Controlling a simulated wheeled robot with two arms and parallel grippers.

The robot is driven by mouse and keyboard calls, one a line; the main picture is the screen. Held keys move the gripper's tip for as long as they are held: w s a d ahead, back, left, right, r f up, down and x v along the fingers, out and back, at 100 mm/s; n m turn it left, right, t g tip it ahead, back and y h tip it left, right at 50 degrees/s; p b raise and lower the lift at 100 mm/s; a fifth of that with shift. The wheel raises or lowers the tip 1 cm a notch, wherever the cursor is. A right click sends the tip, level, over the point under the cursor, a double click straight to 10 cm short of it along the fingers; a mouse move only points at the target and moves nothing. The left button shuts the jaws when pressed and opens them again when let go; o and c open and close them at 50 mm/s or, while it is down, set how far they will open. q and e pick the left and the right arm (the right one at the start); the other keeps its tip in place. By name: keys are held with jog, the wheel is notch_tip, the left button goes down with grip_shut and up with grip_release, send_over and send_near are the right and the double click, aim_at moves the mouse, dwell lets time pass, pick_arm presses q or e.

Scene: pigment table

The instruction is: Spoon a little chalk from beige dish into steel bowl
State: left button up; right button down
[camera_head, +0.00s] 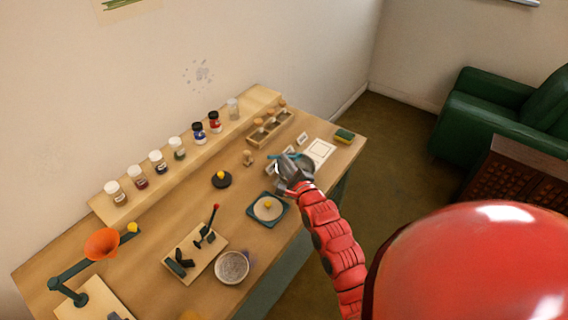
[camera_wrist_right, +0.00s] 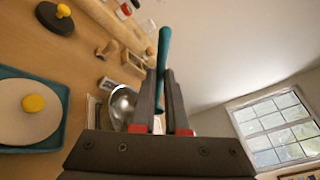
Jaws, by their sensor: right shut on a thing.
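My right gripper (camera_head: 286,172) is over the right part of the table. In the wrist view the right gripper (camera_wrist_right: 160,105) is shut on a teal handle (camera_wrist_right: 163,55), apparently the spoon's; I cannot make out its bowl. The shiny steel bowl (camera_wrist_right: 122,103) is just left of the fingers in the wrist view; in the head view the gripper largely covers that spot. A round beige piece (camera_head: 266,210) with a yellow knob sits on a teal tray, also in the wrist view (camera_wrist_right: 22,118); I cannot tell whether it is the beige dish. My left gripper is out of view.
A raised shelf (camera_head: 190,160) with several jars runs along the wall. A dark disc with a yellow knob (camera_head: 221,180), a wooden rack (camera_head: 267,131), a pale round bowl (camera_head: 232,267) and an orange lamp (camera_head: 102,244) also occupy the table. A green-yellow sponge (camera_head: 344,136) lies near the far right corner.

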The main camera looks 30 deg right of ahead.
jog(key=shift+r+n+y, duration=0.15)
jog(key=shift+n+y, duration=0.15)
jog(key=shift+n, duration=0.2)
jog(key=shift+m, duration=0.4)
dwell(1.1)
